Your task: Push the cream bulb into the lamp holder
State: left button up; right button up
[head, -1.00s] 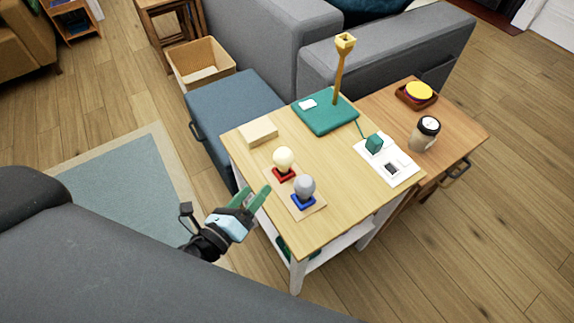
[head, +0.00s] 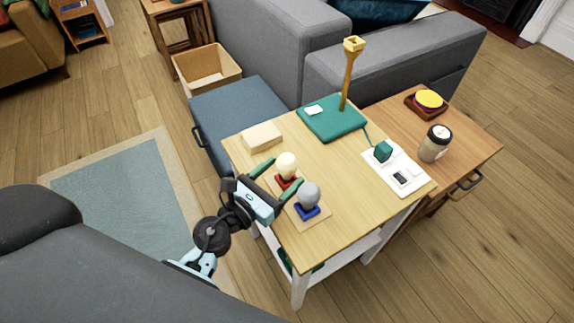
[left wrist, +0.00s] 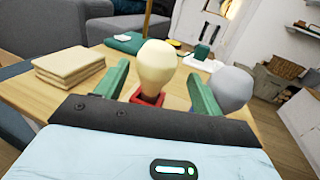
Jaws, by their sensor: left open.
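The cream bulb (head: 287,165) stands upright in a red holder (head: 284,183) on a small wooden board on the table. In the left wrist view the cream bulb (left wrist: 156,66) is between my green fingers. My left gripper (head: 281,174) is open, one finger on each side of the bulb. I cannot tell whether either finger touches it. A grey bulb (head: 309,195) stands in a blue holder (head: 307,211) beside it. The lamp has a green base (head: 331,118) and a mustard post topped by a square yellow holder (head: 354,44). My right gripper is not in view.
A stack of pale blocks or napkins (head: 262,136) lies near the left table edge. A white panel (head: 411,178) with a green plug (head: 383,151) lies on the right side. A jar (head: 434,144) and a tray with yellow discs (head: 428,101) stand on the neighbouring brown table.

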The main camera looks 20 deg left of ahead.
aim_at(292, 162)
pick_arm(q)
jog(key=shift+w, duration=0.45)
jog(key=x, duration=0.3)
jog(key=shift+w+f, duration=0.15)
jog(key=shift+w, duration=0.15)
jog(key=shift+w+d, duration=0.1)
jog(key=shift+w, duration=0.25)
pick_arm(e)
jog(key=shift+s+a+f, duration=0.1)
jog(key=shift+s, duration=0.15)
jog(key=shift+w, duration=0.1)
pick_arm(q)
jog(key=shift+c, duration=0.9)
jog(key=c, duration=0.9)
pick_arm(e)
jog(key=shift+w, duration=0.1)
